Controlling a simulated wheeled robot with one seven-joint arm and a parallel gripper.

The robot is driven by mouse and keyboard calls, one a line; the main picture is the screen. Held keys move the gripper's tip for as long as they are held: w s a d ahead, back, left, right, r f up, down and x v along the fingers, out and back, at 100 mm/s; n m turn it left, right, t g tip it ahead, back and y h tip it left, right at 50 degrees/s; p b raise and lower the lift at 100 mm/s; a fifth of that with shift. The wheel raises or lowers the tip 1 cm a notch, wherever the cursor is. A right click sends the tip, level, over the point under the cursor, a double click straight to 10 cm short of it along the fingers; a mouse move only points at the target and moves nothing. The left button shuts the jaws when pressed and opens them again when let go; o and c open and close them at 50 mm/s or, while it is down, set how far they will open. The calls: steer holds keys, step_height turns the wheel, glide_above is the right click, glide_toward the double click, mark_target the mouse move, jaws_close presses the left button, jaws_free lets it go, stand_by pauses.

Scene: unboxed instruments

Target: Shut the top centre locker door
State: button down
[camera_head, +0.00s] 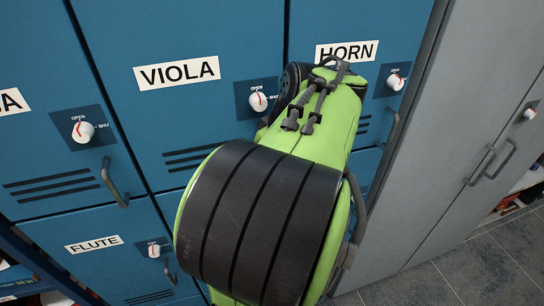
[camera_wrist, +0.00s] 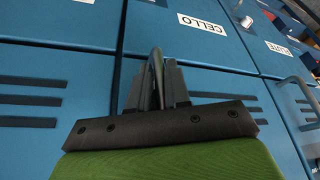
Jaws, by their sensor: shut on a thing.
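The top centre locker door (camera_head: 190,115) is blue, labelled VIOLA, with vent slots and a white knob (camera_head: 258,101). In the head view its face looks about flush with its neighbours; my arm covers its lower right part, so I cannot tell if it is fully shut. My gripper is hidden behind my green arm there. In the wrist view my gripper (camera_wrist: 157,88) is shut on a grey door handle (camera_wrist: 156,60), which appears to belong to the VIOLA door. The door's vents (camera_wrist: 222,97) show beside the fingers.
A door with a label ending in A (camera_head: 50,150) is on the left, with a protruding handle (camera_head: 115,183). The HORN door (camera_head: 345,50) is on the right. Below are the FLUTE door (camera_head: 95,265) and CELLO door (camera_wrist: 190,45). A grey cabinet (camera_head: 470,110) stands far right.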

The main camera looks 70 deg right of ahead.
steer(key=shift+w+d+r, duration=0.1)
steer(key=shift+d, duration=0.05)
steer(key=c, duration=1.4)
jaws_free()
steer(key=shift+o, duration=1.2)
steer(key=shift+w+d, duration=0.1)
steer(key=shift+d, duration=0.1)
steer(key=shift+a, duration=0.15)
steer(key=p+v, duration=0.4)
steer(key=v, duration=1.1)
steer(key=shift+s+r, duration=0.25)
steer(key=shift+s, duration=0.05)
steer(key=shift+w+a, duration=0.15)
